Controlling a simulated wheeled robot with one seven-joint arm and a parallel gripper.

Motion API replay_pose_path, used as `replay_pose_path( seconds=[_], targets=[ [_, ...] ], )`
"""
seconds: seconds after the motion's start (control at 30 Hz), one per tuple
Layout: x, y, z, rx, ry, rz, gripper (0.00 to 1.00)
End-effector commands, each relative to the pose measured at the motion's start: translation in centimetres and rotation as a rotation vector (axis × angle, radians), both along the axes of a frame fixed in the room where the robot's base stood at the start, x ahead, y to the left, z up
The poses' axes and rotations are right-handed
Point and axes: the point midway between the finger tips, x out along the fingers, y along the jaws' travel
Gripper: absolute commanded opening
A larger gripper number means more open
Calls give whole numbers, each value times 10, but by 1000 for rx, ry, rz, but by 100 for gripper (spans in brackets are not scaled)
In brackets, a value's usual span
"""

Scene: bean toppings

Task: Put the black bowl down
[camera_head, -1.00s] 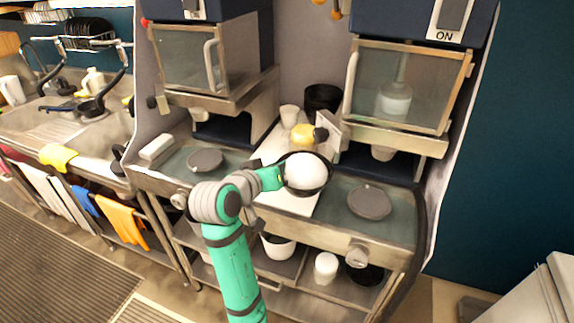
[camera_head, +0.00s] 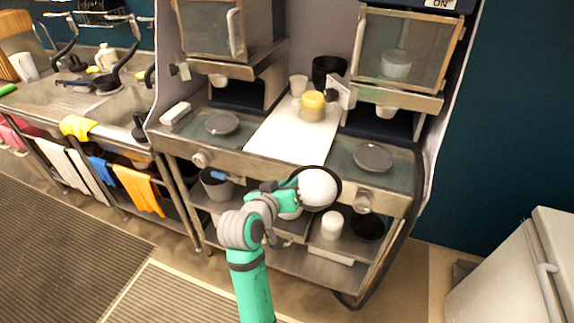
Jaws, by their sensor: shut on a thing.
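The black bowl (camera_head: 337,176) is held in front of the counter's front edge, just left of a round knob. It appears tilted, with its opening toward the camera, and a rounded white mass fills most of it. My gripper (camera_head: 293,191), at the end of my green and grey arm, is shut on the bowl's left side. Its fingertips are mostly hidden. Nothing visible supports the bowl besides my gripper.
A white board (camera_head: 290,135) on the counter has a clear front part. A yellow-topped container (camera_head: 312,105), a white cup (camera_head: 298,86) and a black pot (camera_head: 328,70) stand toward its back. The lower shelf holds a white container (camera_head: 332,225) and another black bowl (camera_head: 368,225).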

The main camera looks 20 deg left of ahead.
Motion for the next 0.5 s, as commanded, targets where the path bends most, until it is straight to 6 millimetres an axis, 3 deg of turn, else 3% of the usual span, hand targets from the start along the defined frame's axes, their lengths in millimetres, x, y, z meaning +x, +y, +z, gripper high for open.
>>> replay_pose_path(
  seconds=[0.37,0.5],
  targets=[
    [-28,-57,-122,-6,10,27,0],
    [-42,-82,-178,-6,13,44,0]
  ],
)
